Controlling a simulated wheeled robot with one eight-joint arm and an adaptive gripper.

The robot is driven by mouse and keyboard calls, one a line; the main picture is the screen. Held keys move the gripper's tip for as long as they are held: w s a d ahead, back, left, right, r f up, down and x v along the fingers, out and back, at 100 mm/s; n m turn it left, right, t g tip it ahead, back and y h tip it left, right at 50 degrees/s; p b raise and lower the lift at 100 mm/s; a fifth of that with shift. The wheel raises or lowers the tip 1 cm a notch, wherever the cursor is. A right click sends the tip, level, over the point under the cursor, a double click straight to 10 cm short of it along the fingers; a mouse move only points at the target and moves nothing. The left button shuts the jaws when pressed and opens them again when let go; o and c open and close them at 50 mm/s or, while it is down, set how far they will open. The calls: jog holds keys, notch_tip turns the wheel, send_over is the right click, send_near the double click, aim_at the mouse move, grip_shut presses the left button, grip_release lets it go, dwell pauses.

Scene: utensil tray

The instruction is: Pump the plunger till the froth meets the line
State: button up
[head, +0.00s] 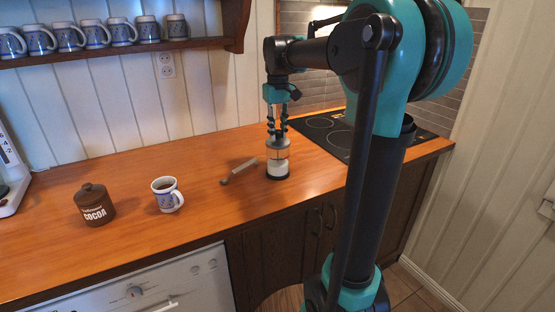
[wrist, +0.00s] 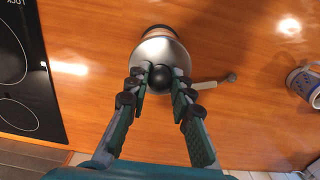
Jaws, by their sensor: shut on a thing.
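The frother (head: 278,155) stands upright on the wooden counter, with a see-through jar and a silver lid. White milk or froth (head: 277,172) fills the lower part of the jar. I cannot make out the line or how the froth level compares with it. My gripper (head: 277,132) points straight down above the lid. In the wrist view, my gripper (wrist: 161,78) is shut on the round black plunger knob (wrist: 160,76), with the silver lid (wrist: 160,48) just below it. The plunger rod is hidden from above.
A small utensil with a pale handle (head: 243,166) lies left of the frother. A blue-patterned mug (head: 164,197) and a brown cocoa jar (head: 95,208) stand further left. A black hob (head: 323,133) lies to the right. Mugs line a shelf (head: 120,47) above.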

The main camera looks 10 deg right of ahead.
jog(key=shift+r, duration=2.5)
